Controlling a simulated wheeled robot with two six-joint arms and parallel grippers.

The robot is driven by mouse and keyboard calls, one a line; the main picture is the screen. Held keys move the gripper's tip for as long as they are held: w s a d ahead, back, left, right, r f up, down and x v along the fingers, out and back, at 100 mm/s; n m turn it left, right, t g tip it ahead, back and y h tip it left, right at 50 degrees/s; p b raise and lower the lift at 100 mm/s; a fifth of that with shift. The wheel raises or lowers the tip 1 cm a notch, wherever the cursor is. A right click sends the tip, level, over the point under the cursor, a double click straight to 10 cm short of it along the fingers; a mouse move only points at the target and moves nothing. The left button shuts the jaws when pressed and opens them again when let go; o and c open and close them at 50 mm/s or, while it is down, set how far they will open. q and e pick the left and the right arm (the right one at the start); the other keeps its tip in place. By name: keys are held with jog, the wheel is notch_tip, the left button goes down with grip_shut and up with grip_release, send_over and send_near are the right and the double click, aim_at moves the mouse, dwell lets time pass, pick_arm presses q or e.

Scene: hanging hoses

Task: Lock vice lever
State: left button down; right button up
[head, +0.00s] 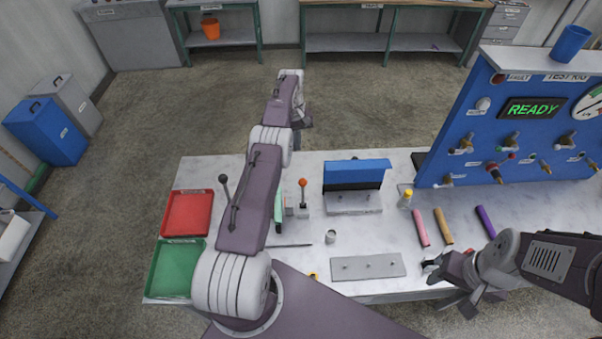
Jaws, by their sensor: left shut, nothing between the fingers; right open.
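A lever with an orange knob (303,183) stands upright on a small grey block near the table's middle. Beside it a green part (279,212) shows partly behind my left arm. A lever with a dark knob (223,179) stands left of that arm; its lower end is partly hidden. I cannot tell which lever is the vice's. My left gripper (304,121) is shut and empty, beyond the table's far edge and apart from both levers. My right gripper (446,281) is open near the table's front right, far from the levers.
A red tray (187,214) and a green tray (176,270) lie at the left. A blue-topped fixture (357,175), a drilled metal plate (367,267) and coloured hoses (443,226) lie right of the levers. The blue test rig (500,130) stands at the right.

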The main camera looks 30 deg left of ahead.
notch_tip(320, 180, down, 7)
jog(key=b, duration=0.6)
pick_arm(q)
jog(key=s+d+f+p, duration=0.3)
jog(key=f+p, duration=0.3)
jog(key=f, duration=0.3)
jog(key=shift+f, duration=0.4)
pick_arm(e)
notch_tip(320, 180, up, 5)
jog(key=shift+a+r, duration=0.15)
jog(key=shift+r, duration=0.05)
jog(key=shift+s+f, duration=0.1)
jog(key=shift+s, duration=0.05)
